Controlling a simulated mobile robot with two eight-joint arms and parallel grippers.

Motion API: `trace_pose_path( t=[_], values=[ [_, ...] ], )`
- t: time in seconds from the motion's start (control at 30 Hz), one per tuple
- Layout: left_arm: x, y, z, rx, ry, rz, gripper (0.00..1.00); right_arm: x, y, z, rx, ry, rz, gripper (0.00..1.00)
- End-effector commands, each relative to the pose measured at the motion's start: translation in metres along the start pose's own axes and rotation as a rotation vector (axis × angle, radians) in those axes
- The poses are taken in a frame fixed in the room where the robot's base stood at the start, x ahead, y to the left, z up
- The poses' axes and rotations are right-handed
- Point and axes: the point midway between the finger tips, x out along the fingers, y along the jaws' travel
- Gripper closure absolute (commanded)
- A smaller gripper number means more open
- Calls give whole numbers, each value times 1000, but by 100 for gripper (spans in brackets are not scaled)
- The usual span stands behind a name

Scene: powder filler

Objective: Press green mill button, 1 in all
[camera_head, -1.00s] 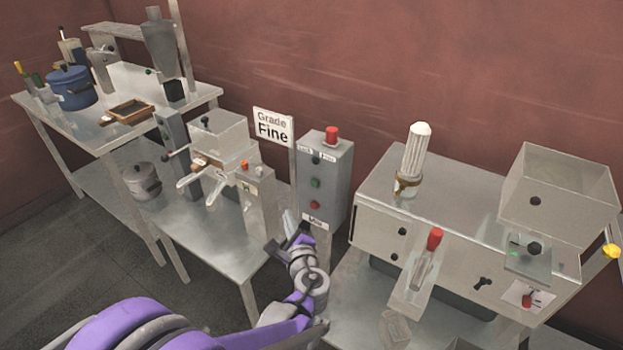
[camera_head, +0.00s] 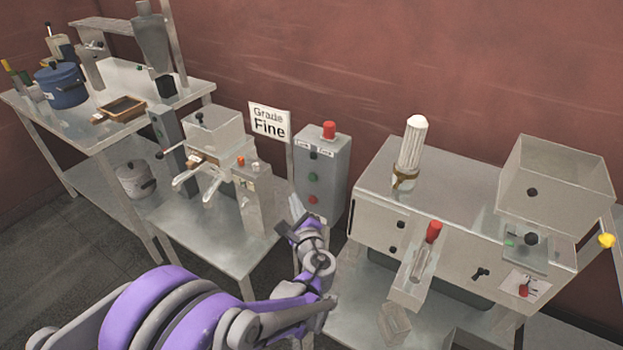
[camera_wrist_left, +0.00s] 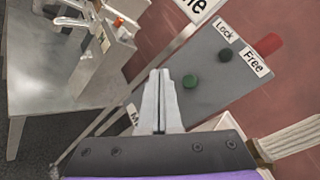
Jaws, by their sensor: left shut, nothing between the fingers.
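The grey mill control box (camera_head: 333,170) stands against the wall in the middle of the head view. Its green button (camera_head: 312,177) sits on the front face, between a black knob (camera_head: 313,155) and a red button (camera_head: 312,199). The green button also shows in the left wrist view (camera_wrist_left: 190,81), just right of and beyond my fingertips. My left gripper (camera_head: 297,212) is shut and empty, in front of and below the box. In the left wrist view its fingers (camera_wrist_left: 160,76) point at the box face, apart from the button as far as I can tell. My right gripper is not in view.
A red-topped knob (camera_head: 329,130) sits on the box. A "Grade Fine" sign (camera_head: 269,121) on a post stands left of it. The mill (camera_head: 217,140) is on a low table at left. A large filler machine (camera_head: 440,215) stands close on the right.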

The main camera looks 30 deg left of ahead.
Motion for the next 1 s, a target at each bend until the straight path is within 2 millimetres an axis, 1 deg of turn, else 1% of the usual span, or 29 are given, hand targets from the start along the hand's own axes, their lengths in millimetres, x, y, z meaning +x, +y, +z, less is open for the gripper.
trace_pose_path(
  t=[0.03,0.2,0.4,0.6,1.0],
  values=[
    [6,-5,-4,-1,0,0,100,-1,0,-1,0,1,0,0],
    [23,-18,-16,-1,0,0,100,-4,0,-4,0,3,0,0],
    [36,-27,-26,0,0,0,100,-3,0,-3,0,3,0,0],
    [42,-30,-30,0,0,0,100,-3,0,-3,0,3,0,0],
    [42,-30,-30,0,0,0,100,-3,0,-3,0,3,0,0]
  ],
)
